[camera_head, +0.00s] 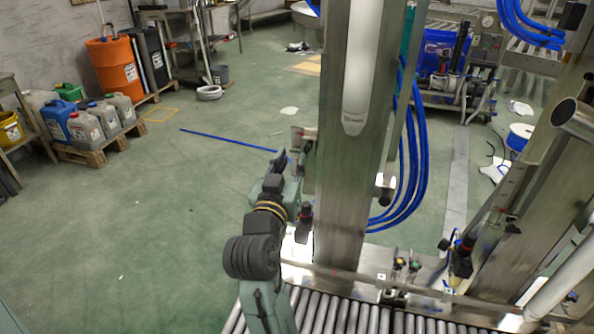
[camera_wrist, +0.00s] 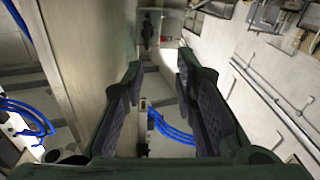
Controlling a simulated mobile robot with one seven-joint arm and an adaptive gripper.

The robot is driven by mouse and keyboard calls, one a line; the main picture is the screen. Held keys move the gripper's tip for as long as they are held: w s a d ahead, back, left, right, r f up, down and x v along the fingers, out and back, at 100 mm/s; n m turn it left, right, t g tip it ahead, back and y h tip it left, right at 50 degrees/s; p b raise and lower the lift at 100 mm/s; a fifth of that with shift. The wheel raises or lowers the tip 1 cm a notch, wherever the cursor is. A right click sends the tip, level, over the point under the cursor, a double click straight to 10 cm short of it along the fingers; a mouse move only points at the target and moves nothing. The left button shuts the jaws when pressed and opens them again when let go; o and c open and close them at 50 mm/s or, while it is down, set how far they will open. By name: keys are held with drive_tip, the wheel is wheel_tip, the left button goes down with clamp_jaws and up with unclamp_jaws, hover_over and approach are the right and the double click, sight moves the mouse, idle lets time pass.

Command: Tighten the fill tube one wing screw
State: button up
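My gripper (camera_head: 279,160) is at the left side of the tall steel column (camera_head: 342,190), next to a small bracket (camera_head: 298,138) on that side. In the wrist view my gripper (camera_wrist: 158,82) has its two dark padded fingers apart, with nothing held between them. A small dark upright part (camera_wrist: 147,32) shows beyond the fingertips, apart from them; I cannot tell if it is the wing screw. I cannot make out the wing screw for certain in the head view. A pale rounded tube-like body (camera_head: 359,75) is on the column's front.
Blue hoses (camera_head: 410,170) hang right of the column. A roller conveyor (camera_head: 350,318) runs below. A second steel frame (camera_head: 530,170) stands at right. The green floor (camera_head: 130,230) at left is mostly clear, with jerrycans on a pallet (camera_head: 100,148) farther back.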

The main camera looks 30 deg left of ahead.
sight(306, 153)
drive_tip(key=shift+m+h, duration=0.3)
drive_tip(key=shift+h, duration=0.2)
drive_tip(key=shift+w+a+f, duration=0.1)
drive_tip(key=shift+w+f, duration=0.2)
drive_tip(key=shift+w, duration=0.95)
drive_tip(key=shift+w+a+f, duration=0.1)
drive_tip(key=shift+w+f, duration=0.15)
drive_tip(key=shift+w, duration=0.95)
drive_tip(key=shift+w+a+f, duration=0.1)
drive_tip(key=shift+w+f, duration=0.2)
drive_tip(key=shift+w, duration=0.95)
drive_tip(key=shift+c, duration=0.2)
clamp_jaws()
